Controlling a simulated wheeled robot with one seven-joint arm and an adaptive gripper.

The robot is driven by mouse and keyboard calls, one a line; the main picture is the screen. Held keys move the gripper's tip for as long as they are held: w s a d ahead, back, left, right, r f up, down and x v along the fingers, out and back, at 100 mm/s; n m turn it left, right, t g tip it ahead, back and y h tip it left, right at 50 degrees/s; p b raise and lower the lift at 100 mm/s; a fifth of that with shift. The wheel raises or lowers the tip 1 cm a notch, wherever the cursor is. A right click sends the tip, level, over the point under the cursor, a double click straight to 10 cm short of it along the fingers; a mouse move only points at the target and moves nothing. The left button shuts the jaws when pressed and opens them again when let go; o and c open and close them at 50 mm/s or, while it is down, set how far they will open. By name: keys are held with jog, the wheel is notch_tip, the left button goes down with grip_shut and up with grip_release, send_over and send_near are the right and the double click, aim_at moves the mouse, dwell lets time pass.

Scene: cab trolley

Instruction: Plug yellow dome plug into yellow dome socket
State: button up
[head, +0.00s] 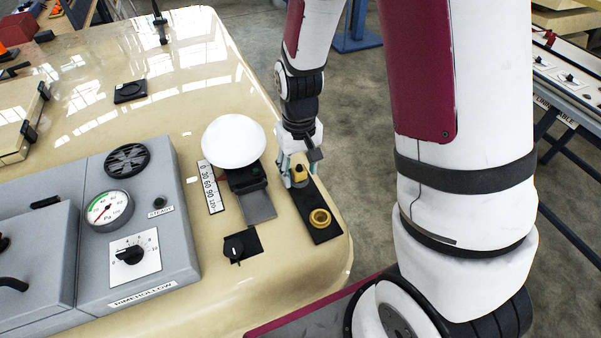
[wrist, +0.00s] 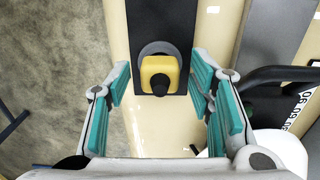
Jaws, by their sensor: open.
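The yellow dome plug (head: 300,175) stands on the far part of a black plate (head: 328,236). In the wrist view the plug (wrist: 160,72) is a rounded yellow block with a black knob, over a grey disc. The yellow dome socket (head: 320,217) is a round yellow ring on the near part of the same plate; I do not see it in the wrist view. My gripper (head: 295,172) is over the plug, partly hiding it. In the wrist view my gripper (wrist: 160,82) is open, its teal pads to either side of the plug with gaps.
A white round dish (head: 234,141) on a black scale-like stand is close left of my gripper. A black knob (head: 236,246) and a grey gauge box (head: 135,225) are further left. The cream tabletop (head: 190,85) ends just right of the plate.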

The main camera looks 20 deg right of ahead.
aim_at(299, 170)
grip_shut()
jog(key=shift+r+p, duration=1.55)
jog(key=shift+r, duration=1.45)
